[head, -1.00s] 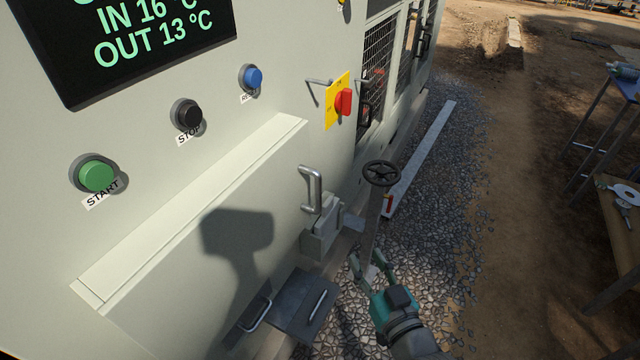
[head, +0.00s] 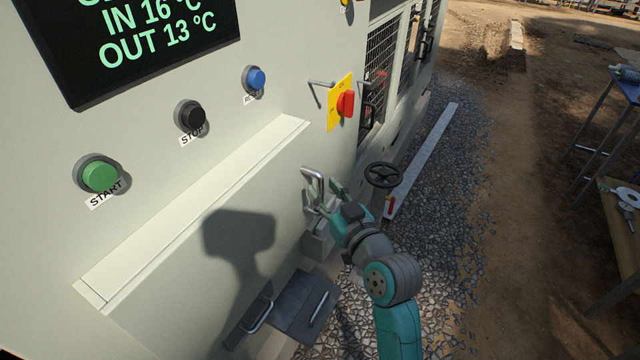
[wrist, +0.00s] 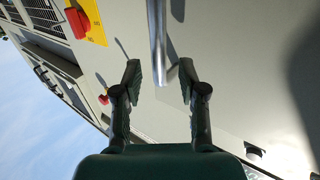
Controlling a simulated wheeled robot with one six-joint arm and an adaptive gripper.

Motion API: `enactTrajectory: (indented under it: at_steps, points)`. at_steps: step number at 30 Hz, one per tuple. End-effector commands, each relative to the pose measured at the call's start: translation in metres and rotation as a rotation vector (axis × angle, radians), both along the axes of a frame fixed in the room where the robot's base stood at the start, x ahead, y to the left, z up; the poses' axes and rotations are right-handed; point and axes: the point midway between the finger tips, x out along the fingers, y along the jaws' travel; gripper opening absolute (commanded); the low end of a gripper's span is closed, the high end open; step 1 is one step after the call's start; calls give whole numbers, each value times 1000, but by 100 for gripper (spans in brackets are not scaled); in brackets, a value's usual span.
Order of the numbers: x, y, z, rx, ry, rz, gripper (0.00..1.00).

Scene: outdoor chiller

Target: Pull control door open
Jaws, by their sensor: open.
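The pale control door (head: 165,285) is the flat panel below the ledge, and it looks closed. Its metal bar handle (head: 314,181) stands upright near the door's right end. My gripper (head: 322,194) is open at the handle, with one finger on each side of it in the head view. In the wrist view the handle (wrist: 157,35) comes down between the spread fingertips of my gripper (wrist: 160,76). I cannot tell whether a finger touches it. My gripper hides the handle's lower part in the head view.
Above the door are the green start button (head: 100,176), a black stop button (head: 190,116) and a blue button (head: 255,78). A red switch (head: 345,104) on a yellow plate and a black handwheel (head: 383,175) are close by. A grey box with a handle (head: 303,302) is below. Gravel lies right.

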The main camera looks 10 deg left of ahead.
Motion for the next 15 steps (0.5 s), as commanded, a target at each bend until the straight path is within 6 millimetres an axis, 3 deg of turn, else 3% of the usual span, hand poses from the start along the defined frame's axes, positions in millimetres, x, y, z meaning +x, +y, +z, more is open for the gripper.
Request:
enactTrajectory:
  at_steps: [6,15]
  points:
    - [18,14,0,1,0,0,41]
    - [22,16,0,1,0,0,41]
